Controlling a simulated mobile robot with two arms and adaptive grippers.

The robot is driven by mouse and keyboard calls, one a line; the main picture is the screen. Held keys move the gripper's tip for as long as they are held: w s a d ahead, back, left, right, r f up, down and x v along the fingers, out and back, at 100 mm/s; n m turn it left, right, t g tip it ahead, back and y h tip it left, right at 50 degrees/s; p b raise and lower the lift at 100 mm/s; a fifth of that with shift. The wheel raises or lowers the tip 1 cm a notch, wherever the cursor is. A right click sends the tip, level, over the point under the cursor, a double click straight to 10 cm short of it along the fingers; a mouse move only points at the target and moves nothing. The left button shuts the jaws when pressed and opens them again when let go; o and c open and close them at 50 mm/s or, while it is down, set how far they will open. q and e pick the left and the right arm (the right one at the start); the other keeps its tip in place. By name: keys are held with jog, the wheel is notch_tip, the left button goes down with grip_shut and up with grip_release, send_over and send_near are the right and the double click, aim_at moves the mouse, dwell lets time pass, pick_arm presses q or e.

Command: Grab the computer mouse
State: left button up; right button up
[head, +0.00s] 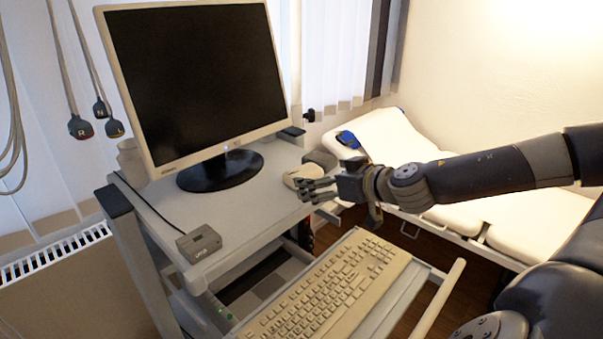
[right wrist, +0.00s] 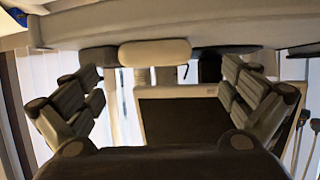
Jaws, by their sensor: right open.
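The beige computer mouse (head: 302,173) lies on the upper shelf of the cart, right of the monitor base. In the right wrist view, which looks upside down, a pale rounded shape that appears to be the mouse (right wrist: 155,53) lies ahead between the fingers. My right gripper (head: 314,189) reaches in from the right, close beside the mouse at the shelf's right edge. Its fingers are spread and empty in the right wrist view (right wrist: 162,78). I cannot tell whether a fingertip touches the mouse. My left gripper is out of view.
A monitor (head: 200,75) stands on the shelf (head: 240,205), left of the mouse. A small grey box (head: 199,243) sits at the front left. A keyboard (head: 330,290) lies on a lower tray. A white padded bed (head: 480,215) is behind my right arm.

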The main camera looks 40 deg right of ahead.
aim_at(311, 176)
jog(key=shift+w+d+f+p, duration=0.1)
jog(key=shift+w+d+p, duration=0.1)
jog(key=shift+w+p, duration=0.35)
jog(key=p+x, duration=0.2)
jog(key=x, duration=0.1)
jog(key=shift+w+d+f, duration=0.2)
jog(key=shift+f, duration=0.15)
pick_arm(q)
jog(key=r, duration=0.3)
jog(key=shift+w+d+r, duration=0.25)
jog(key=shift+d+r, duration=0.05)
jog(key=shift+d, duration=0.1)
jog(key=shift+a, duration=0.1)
pick_arm(e)
jog(key=c, duration=0.9)
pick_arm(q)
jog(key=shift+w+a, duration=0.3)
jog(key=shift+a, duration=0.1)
pick_arm(e)
jog(key=shift+c, duration=0.3)
